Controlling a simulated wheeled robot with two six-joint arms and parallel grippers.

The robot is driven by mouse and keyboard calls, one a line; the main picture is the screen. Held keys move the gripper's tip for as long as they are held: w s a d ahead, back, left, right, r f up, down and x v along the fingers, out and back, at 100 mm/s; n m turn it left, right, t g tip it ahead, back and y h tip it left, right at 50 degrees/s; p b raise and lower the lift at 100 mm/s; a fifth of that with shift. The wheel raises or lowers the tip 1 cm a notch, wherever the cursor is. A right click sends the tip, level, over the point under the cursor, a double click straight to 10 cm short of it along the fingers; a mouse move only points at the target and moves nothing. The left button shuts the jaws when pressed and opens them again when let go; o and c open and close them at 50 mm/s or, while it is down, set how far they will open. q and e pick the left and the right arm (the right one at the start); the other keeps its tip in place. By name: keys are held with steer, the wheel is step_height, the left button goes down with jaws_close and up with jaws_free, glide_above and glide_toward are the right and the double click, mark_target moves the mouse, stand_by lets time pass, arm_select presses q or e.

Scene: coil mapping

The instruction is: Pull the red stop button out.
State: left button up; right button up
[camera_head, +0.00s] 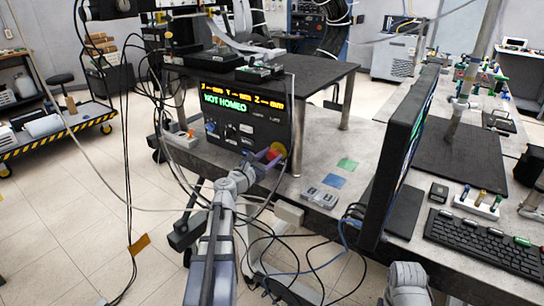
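A black control box (236,118) stands on the bench, with a lit display reading NOT HOMED in green below orange text. The red stop button (273,155), with yellow around it, is at the box's lower right front. My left gripper (267,160) is at the button, its tip overlapping it in the head view. The gripper hides part of the button, and whether the fingers touch or grip it is too small to tell. My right arm shows only as a grey link at the bottom right; its gripper is out of view.
Cables hang in front of the bench near my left arm. A monitor (395,150) and a keyboard (485,243) stand to the right. A yellow-striped cart (58,133) is at the left.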

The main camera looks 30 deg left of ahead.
arm_select(q)
steer(key=o, duration=0.5)
steer(key=shift+s, duration=0.2)
steer(key=s, duration=0.7)
steer(key=shift+s+a, duration=0.35)
steer(key=shift+s, duration=0.05)
